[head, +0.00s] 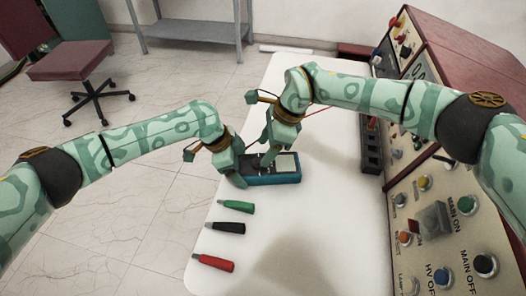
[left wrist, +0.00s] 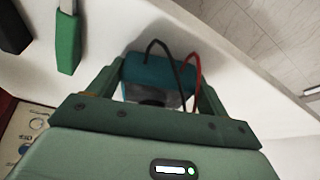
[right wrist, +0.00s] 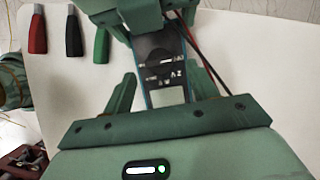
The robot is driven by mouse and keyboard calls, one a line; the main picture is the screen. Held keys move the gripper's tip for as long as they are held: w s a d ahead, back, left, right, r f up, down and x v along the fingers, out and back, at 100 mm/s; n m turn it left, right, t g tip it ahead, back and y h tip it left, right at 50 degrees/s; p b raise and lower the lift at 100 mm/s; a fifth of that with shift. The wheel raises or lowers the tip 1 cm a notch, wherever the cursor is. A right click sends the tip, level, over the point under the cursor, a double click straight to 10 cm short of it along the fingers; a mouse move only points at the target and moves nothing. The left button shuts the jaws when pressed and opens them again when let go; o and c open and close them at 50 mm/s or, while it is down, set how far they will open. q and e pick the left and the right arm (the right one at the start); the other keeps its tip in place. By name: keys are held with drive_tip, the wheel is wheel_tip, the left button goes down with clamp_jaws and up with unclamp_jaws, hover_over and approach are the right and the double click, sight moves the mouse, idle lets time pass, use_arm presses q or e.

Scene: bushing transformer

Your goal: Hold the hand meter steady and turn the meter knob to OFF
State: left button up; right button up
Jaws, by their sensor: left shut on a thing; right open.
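The hand meter (head: 285,180) is a teal box with a dark face and a pale screen, lying on the white table. My left gripper (head: 240,180) is shut on its left end; the left wrist view shows the meter's teal end (left wrist: 160,75) between the fingers, with a black and a red lead. My right gripper (head: 266,158) is open above the meter's face. In the right wrist view, the dark face (right wrist: 162,58) with white markings shows between its spread fingers (right wrist: 165,92).
Green (head: 237,206), black (head: 228,228) and red (head: 214,262) handled probes lie on the white table (head: 320,225) nearer me. A red-topped control panel (head: 440,190) with buttons stands along the right side. A dark socket block (head: 371,150) stands at its foot.

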drive_tip(key=v, duration=0.9)
drive_tip(key=shift+w+r, duration=0.1)
drive_tip(key=shift+r, duration=0.05)
use_arm(q)
drive_tip(key=o, duration=1.3)
